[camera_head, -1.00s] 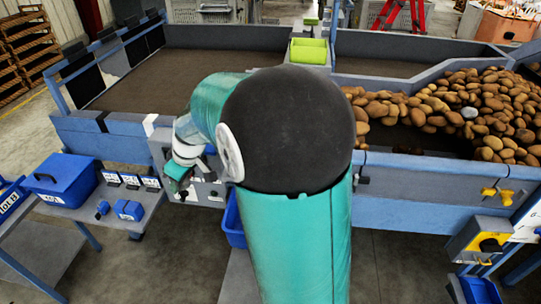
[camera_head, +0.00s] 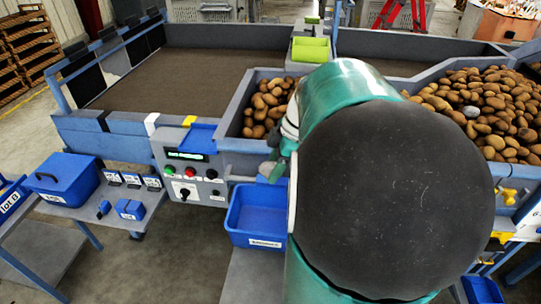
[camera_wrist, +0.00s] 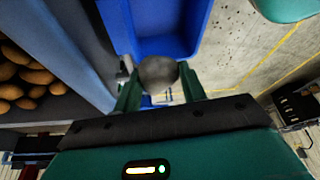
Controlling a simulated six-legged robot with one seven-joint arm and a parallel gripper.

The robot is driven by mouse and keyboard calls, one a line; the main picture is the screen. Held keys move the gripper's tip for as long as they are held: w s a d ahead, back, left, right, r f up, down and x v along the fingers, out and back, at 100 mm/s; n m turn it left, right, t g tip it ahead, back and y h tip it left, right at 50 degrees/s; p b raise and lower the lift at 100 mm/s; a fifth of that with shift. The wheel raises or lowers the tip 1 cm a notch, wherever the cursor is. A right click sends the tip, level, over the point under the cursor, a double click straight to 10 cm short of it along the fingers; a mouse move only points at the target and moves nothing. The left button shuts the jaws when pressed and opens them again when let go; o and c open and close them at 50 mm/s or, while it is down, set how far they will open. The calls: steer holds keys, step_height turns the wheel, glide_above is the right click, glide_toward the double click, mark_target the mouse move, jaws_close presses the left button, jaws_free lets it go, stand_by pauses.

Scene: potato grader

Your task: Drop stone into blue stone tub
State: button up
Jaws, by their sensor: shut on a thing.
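A round dark grey stone (camera_wrist: 157,72) is held between the two green fingers of my gripper (camera_wrist: 160,84) in the wrist view. The blue stone tub (camera_head: 257,212), with a white label on its front, stands beside the grader below the control panel. In the wrist view the tub (camera_wrist: 165,46) lies just beyond the stone, at the top of the picture. The stone appears apart from the tub; its height over the rim is hard to tell. In the head view my dark arm link hides most of my gripper, and the stone cannot be made out.
The grader bed holds many potatoes (camera_head: 480,95), with a pale grey lump (camera_head: 471,111) among them. A control panel (camera_head: 190,172) is left of the tub. A blue lidded box (camera_head: 62,178) stands on the side table at left. A green tray (camera_head: 310,49) sits on the divider.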

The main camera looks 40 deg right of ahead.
steer(key=shift+f, duration=1.5)
steer(key=o, duration=1.2)
steer(key=shift+c, duration=0.2)
steer(key=v, duration=1.3)
steer(key=shift+s+r, duration=0.15)
steer(key=shift+r, duration=0.2)
